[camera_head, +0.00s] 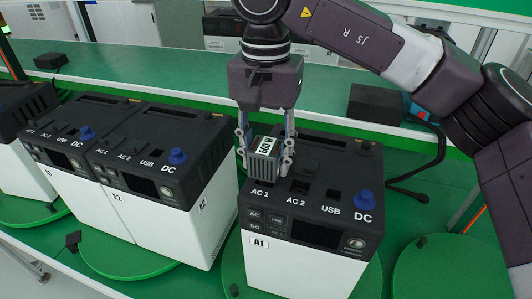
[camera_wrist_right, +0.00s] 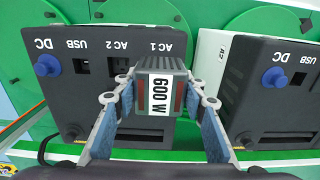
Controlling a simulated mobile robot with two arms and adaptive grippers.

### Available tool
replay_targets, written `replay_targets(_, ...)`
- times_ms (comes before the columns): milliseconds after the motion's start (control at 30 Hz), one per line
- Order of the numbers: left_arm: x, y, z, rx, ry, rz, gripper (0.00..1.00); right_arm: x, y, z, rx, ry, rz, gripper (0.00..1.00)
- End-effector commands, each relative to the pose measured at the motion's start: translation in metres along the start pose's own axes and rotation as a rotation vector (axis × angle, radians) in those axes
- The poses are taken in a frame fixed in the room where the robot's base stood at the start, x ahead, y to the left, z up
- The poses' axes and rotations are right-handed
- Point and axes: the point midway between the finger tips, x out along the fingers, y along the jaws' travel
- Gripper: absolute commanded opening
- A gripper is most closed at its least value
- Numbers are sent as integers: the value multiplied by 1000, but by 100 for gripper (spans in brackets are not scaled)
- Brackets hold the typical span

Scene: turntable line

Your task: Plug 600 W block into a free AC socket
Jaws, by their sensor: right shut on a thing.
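My right gripper (camera_head: 266,145) is shut on the 600 W block (camera_head: 264,147), a dark ribbed block with a white label. In the right wrist view the block (camera_wrist_right: 161,88) sits between the fingers. It is over the AC 1 position of power station A1 (camera_head: 275,262) and covers that socket. I cannot tell whether it touches the top or is inserted. The AC 2 socket (camera_head: 300,187) beside it is empty and also shows in the wrist view (camera_wrist_right: 121,68). A blue plug (camera_head: 364,200) sits at DC. My left gripper is not identifiable.
A black box (camera_head: 376,104) and a dark cable (camera_head: 437,150) lie behind A1 at right. An empty green turntable (camera_head: 450,268) is at the lower right.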

Motion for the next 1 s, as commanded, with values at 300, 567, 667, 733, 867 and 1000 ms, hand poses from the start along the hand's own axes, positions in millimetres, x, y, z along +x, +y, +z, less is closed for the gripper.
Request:
replay_targets(300,5,0,0,0,0,0,23,6,0,0,0,1,-2,0)
replay_targets(567,8,0,1,-1,0,0,23,11,0,0,0,1,-2,0)
replay_targets(667,8,0,1,-1,0,0,23,11,0,0,0,1,-2,42)
replay_targets(733,8,0,1,-1,0,0,23,11,0,0,0,1,-2,49)
replay_targets(867,8,0,1,-1,0,0,23,12,0,0,0,1,-1,59)
replay_targets(1000,8,0,1,-1,0,0,23,12,0,0,0,0,-1,59)
